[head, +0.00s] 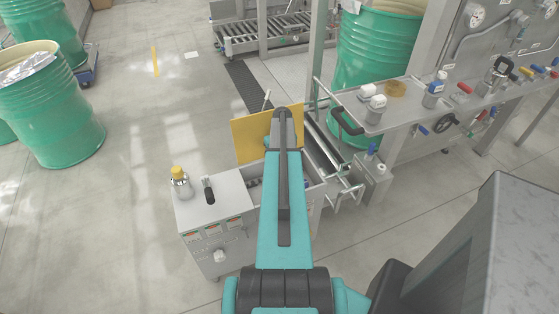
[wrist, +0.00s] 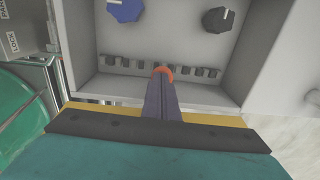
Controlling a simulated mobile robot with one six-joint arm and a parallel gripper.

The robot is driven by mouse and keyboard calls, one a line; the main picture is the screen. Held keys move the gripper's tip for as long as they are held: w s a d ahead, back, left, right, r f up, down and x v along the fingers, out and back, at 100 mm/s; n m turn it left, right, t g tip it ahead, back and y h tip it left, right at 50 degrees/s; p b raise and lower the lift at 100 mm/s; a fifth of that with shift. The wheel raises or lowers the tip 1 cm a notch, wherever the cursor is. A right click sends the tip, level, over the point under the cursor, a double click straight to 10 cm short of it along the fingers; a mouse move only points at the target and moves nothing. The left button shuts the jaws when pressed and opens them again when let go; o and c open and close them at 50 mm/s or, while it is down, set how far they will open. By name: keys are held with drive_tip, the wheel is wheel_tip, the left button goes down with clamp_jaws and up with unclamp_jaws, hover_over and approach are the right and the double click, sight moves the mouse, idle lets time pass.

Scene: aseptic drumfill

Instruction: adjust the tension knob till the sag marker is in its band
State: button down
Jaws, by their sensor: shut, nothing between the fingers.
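My gripper (wrist: 163,82) is shut and empty in the wrist view, its dark fingers reaching into an open grey box (wrist: 200,92). A round orange piece (wrist: 163,70) shows at the fingertips; I cannot tell whether they touch it. A row of small dark pegs (wrist: 201,72) runs along the box's near wall. A blue knob (wrist: 125,10) and a black knob (wrist: 218,19) sit beyond, apart from the fingers. I cannot tell which is the tension knob. No sag marker or band can be made out. In the head view my arm hides the fingertips.
A grey cabinet (head: 212,205) carries a yellow-capped bottle (head: 180,182) and a black-handled lever (head: 208,190). A yellow panel (head: 250,140) stands behind the box. A steel bench (head: 405,112) with bottles is at right. Green drums (head: 55,120) stand left; the floor between is clear.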

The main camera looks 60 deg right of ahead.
drive_tip(key=shift+f+b, duration=0.6)
drive_tip(key=shift+f, duration=0.35)
drive_tip(key=shift+s+a+f, duration=0.1)
drive_tip(key=shift+a+f, duration=0.05)
drive_tip(key=shift+f, duration=0.3)
drive_tip(key=shift+b, duration=0.3)
drive_tip(key=shift+r, duration=0.1)
wheel_tip(320, 180, up, 5)
drive_tip(key=shift+f+p, duration=0.1)
drive_tip(key=shift+p, duration=1.05)
wheel_tip(320, 180, up, 10)
drive_tip(key=b, duration=0.2)
drive_tip(key=shift+s+d, duration=0.25)
drive_tip(key=shift+d, duration=0.1)
